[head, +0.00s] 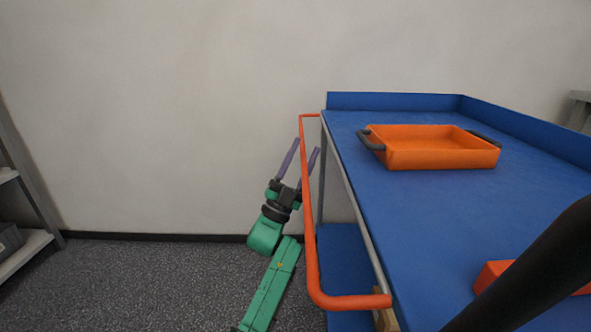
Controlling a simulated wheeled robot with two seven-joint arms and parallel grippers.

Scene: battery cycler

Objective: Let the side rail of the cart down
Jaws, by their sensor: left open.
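The cart (450,215) has a blue top and stands at the right. Its orange-red side rail (307,230) runs along the left side, with both ends bent in toward the cart. The rail stands out from the side and shows no contact with the floor. My left gripper (307,146) is open, with its two purple fingers pointing up at the rail's far part. In the picture the rail passes between the fingers and in front of the gripper's body. I cannot tell whether they touch. My right gripper is out of view.
An orange tray (440,158) with dark handles sits on the cart top. A red object (492,278) lies nearer, partly behind a dark bar. A blue lower shelf (342,262) shows under the top. A grey rack (25,215) stands far left. The floor between is clear.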

